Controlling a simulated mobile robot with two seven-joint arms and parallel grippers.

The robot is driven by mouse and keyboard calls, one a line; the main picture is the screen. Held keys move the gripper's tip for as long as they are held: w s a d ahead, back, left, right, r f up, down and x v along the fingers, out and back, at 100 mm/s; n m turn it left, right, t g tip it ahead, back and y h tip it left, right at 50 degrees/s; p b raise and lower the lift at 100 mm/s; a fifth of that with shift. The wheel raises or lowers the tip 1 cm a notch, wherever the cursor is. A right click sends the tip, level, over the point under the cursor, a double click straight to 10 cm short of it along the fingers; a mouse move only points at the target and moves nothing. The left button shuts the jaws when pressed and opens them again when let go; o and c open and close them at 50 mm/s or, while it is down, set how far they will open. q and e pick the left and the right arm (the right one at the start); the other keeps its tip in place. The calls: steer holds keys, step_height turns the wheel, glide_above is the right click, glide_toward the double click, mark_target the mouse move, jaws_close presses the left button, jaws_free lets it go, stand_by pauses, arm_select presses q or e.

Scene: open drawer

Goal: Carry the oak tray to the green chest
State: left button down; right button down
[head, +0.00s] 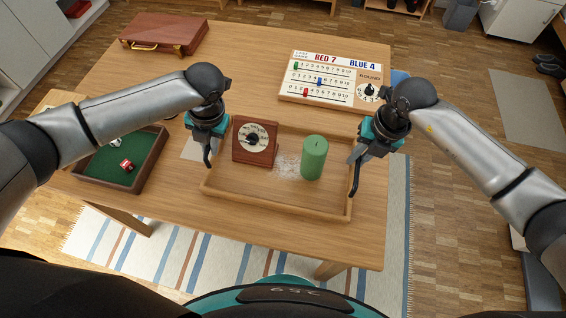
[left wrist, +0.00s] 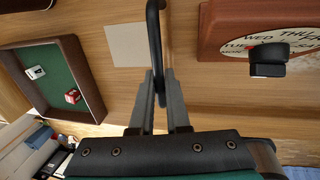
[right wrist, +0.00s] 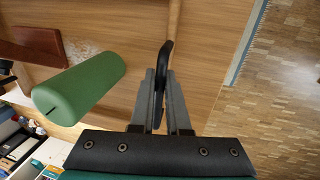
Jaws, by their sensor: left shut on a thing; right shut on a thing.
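The oak tray (head: 275,201) is a shallow wooden tray with a low rim, at the front of the table. It carries a brown dial block (head: 256,141) at its left and a green candle (head: 314,158) standing at its right. The dial block also shows in the left wrist view (left wrist: 225,30), the candle in the right wrist view (right wrist: 85,85). My left gripper (head: 208,158) is shut on the tray's dark left handle (left wrist: 154,40). My right gripper (head: 356,165) is shut on its dark right handle (right wrist: 165,60). I see no green chest.
A green-lined dice box (head: 148,165) stands left of the tray. A scoreboard (head: 325,78) lies behind it to the right, and a brown case (head: 165,36) lies at the back left. The wooden table (head: 250,50) is clear at the back middle. A striped rug (head: 190,255) lies below.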

arm_select(q)
steer(key=shift+r, duration=0.2)
arm_select(e)
steer(key=shift+w+r, duration=0.1)
steer(key=shift+r, duration=0.1)
